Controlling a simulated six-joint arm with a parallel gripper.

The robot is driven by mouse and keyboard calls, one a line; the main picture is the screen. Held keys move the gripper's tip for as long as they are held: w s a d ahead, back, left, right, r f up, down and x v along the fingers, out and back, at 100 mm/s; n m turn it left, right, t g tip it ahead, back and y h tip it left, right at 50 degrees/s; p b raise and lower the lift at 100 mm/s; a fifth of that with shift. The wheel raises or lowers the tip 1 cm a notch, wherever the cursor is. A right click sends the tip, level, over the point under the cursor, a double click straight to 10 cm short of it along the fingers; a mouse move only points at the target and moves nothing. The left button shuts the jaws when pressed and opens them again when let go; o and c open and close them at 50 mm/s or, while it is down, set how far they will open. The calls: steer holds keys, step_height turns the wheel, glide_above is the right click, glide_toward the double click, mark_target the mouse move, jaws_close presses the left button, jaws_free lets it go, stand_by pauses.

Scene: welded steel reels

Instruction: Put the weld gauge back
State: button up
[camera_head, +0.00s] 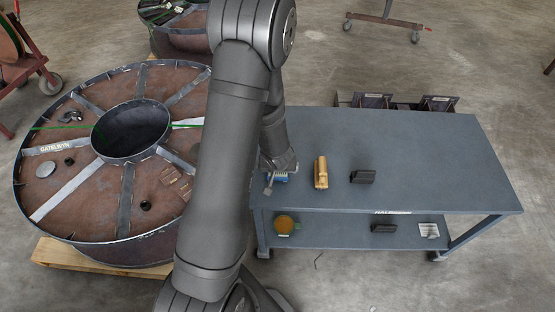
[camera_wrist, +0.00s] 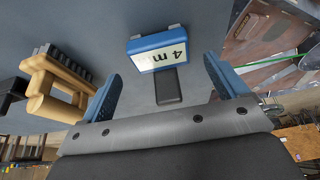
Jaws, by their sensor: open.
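My gripper (camera_wrist: 163,68) is open, its two blue fingers apart with nothing between them. In the head view my gripper (camera_head: 280,165) is low over the left end of the grey table (camera_head: 440,150). A blue block with a white "4 m" label (camera_wrist: 160,52) and a dark tab lies on the table just beyond the fingertips; in the head view it is partly hidden by my gripper. I cannot tell for sure which thing is the weld gauge. A flat silver piece (camera_head: 428,230) lies on the lower shelf. A shiny metal piece (camera_head: 72,117) lies on the reel.
A tan wooden-handled brush (camera_head: 320,172) and a black block (camera_head: 362,177) stand to the right on the tabletop. The lower shelf (camera_head: 335,235) holds an amber disc (camera_head: 284,224) and a dark block (camera_head: 383,228). The large steel reel (camera_head: 60,200) stands left. The table's right half is clear.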

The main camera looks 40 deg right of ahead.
steer(key=v, duration=1.2)
steer(key=shift+r, duration=0.35)
stand_by(0.5)
steer(key=shift+s, duration=0.1)
stand_by(0.4)
steer(key=x, duration=0.7)
steer(key=shift+f, duration=0.4)
stand_by(0.4)
steer(key=shift+r, duration=0.15)
stand_by(0.5)
steer(key=shift+x, duration=4.8)
steer(key=shift+r, duration=1)
